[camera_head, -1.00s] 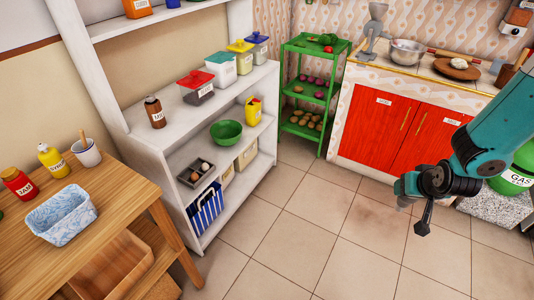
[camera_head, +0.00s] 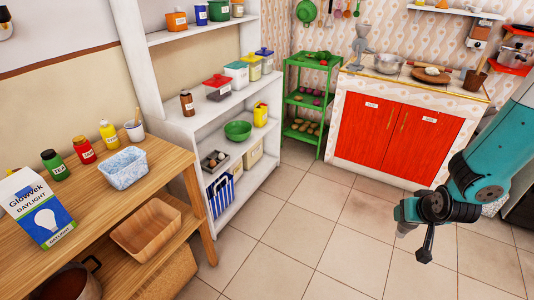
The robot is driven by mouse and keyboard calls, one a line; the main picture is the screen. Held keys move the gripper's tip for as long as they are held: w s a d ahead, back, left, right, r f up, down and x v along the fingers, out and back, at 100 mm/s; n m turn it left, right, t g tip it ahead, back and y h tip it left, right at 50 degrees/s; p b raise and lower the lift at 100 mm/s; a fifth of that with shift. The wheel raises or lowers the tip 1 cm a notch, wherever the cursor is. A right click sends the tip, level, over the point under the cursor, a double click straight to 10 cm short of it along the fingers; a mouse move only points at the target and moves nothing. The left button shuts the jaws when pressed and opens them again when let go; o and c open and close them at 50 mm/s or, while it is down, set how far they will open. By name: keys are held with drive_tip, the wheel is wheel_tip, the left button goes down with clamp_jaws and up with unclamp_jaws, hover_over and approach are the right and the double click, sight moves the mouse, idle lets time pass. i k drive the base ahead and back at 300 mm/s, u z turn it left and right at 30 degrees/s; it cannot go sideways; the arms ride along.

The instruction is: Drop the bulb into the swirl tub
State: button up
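The bulb box (camera_head: 38,208), white, blue and yellow with a bulb picture and "Daylight" on it, stands at the left on the wooden table. The swirl tub (camera_head: 123,168), blue and white marbled with an open top, sits on the same table, to the right of and behind the box. No loose bulb shows. My gripper (camera_head: 426,250) hangs at the right over the tiled floor, far from both. It is small and dark here, and its finger opening cannot be made out. I see nothing held in it.
Green, red and yellow bottles (camera_head: 83,150) and a white cup (camera_head: 134,131) line the table's back. A wooden tray (camera_head: 146,230) and a pot (camera_head: 68,283) are on the shelf below. A white shelf unit (camera_head: 174,122) stands behind. The tiled floor (camera_head: 320,235) is clear.

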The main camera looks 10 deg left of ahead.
sight(135, 174)
drive_tip(key=u, duration=2.25)
drive_tip(key=i, duration=0.3)
drive_tip(key=z, duration=0.15)
